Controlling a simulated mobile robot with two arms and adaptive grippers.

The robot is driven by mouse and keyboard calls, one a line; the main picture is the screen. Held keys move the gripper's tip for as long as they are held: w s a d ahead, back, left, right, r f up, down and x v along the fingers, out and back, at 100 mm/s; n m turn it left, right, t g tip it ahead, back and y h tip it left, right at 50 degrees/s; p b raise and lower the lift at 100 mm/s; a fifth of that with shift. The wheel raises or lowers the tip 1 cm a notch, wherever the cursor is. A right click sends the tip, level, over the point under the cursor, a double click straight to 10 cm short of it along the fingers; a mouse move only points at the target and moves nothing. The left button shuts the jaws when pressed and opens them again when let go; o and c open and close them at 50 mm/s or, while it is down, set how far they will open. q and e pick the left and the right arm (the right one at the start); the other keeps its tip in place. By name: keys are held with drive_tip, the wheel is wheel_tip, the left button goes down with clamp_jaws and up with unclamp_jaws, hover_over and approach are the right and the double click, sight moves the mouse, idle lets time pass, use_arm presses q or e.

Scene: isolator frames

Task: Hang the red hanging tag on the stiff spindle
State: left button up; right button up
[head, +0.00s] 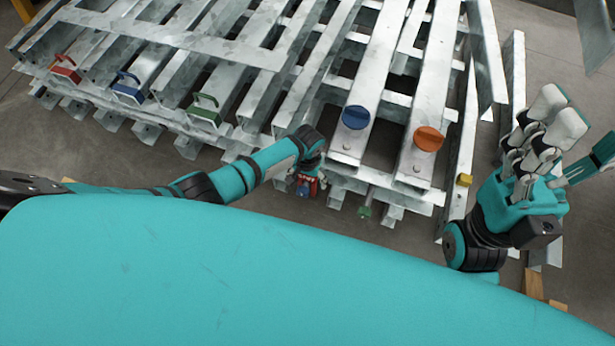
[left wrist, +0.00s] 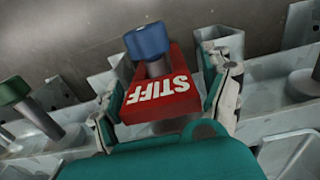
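The red hanging tag (left wrist: 165,98), lettered "STIFF" upside down, sits in the middle of the left wrist view. A grey spindle with a blue cap (left wrist: 147,42) stands at its far side, apparently inside the tag's loop. My left gripper (left wrist: 166,98) has a finger along each side of the tag and appears to hold it. In the head view my left gripper (head: 308,184) is at the frame's front edge, with the red tag (head: 313,186) small and partly hidden. My right gripper (head: 560,135) is raised at the right, empty, fingers apart.
Red (head: 66,68), blue (head: 127,88) and green (head: 204,109) handled pieces sit on the metal frame (head: 235,50). Blue (head: 355,117) and orange (head: 428,138) knobs lie right of my left gripper. A green-capped spindle (left wrist: 15,90) stands at the left wrist view's left.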

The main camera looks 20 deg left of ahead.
use_arm(q)
drive_tip(key=shift+r, duration=0.1)
wheel_tip(320, 180, up, 12)
drive_tip(key=shift+f, duration=0.1)
idle(0.6)
idle(0.4)
